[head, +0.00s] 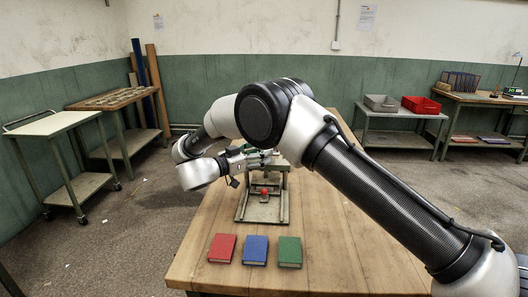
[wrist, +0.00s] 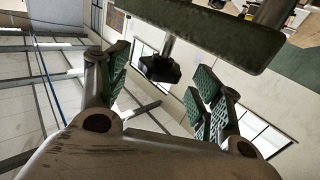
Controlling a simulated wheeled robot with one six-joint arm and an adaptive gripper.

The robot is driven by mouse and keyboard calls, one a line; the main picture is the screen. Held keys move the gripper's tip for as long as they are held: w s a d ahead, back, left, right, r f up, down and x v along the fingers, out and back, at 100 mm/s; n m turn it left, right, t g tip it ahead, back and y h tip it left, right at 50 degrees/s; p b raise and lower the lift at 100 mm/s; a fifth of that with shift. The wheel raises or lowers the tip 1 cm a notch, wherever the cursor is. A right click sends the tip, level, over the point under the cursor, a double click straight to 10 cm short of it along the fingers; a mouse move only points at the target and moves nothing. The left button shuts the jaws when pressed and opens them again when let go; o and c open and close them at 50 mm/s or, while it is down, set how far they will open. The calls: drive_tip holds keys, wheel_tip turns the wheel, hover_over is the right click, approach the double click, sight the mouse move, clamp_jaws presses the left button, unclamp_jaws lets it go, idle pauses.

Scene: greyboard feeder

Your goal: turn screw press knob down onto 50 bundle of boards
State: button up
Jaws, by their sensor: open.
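The screw press (head: 243,213) stands on the wooden table, its top partly hidden by my arm. My gripper (head: 248,153) is at the press's top beam. In the wrist view the green beam (wrist: 195,32) crosses the top, with a screw shaft (wrist: 168,44) ending in a dark knob (wrist: 160,68). My gripper (wrist: 160,88) is open, its green ridged pads on either side of the knob, with visible gaps; depth is hard to judge. A small red thing (head: 264,192) shows inside the press. I cannot make out a bundle of boards under the screw.
Red (head: 222,247), blue (head: 255,250) and green (head: 290,251) book-like blocks lie in front of the press on the table (head: 335,230). A cart (head: 52,124) and bench (head: 108,101) stand left. Grey (head: 380,102) and red (head: 421,104) bins stand at back right.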

drive_tip(key=v, duration=0.9)
drive_tip(key=shift+s, duration=0.2)
drive_tip(key=shift+a, duration=0.15)
